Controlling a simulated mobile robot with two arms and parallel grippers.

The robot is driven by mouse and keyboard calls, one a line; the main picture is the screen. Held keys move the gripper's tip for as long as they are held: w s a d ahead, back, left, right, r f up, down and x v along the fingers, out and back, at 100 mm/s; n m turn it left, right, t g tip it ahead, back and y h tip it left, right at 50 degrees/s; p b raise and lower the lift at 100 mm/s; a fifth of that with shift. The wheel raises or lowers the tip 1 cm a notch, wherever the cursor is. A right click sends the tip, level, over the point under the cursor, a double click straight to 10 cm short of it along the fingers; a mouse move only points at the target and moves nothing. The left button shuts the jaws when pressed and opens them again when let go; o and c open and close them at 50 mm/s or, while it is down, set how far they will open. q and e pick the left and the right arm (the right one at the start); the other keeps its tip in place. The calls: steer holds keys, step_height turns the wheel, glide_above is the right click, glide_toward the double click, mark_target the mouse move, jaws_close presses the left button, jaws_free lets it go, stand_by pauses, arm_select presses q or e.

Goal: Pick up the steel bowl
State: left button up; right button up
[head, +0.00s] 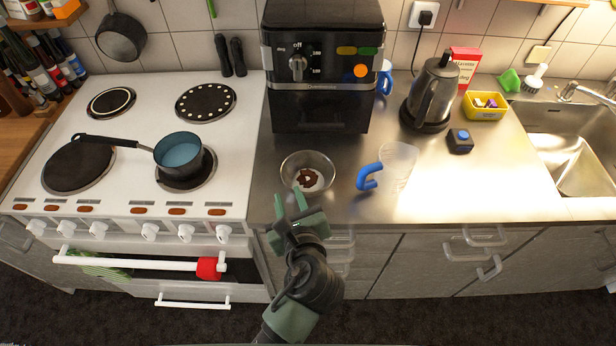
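The steel bowl (326,168) stands upright on the steel worktop, in front of the black air fryer. It is shiny and looks almost see-through, with something brown and white inside. My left gripper (290,201) is just in front of the bowl's near rim, over the worktop's front edge. Its green fingers stand apart, pointing toward the bowl, and nothing shows between them. I cannot tell whether a fingertip touches the rim. My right gripper is not in view.
A clear jug with a blue handle (368,178) stands close to the bowl's right. The air fryer (322,110) stands behind it. A pot (180,150) sits on the white cooker at left. A kettle (432,92), yellow tub (484,113) and sink (575,150) are farther right.

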arm_select(q)
steer(key=shift+w, duration=0.35)
steer(key=p+x, duration=0.1)
steer(key=x, duration=0.6)
steer(key=shift+c, duration=0.3)
steer(key=c, duration=0.6)
jaws_close()
steer(key=shift+s+f, duration=0.1)
steer(key=shift+f, duration=0.05)
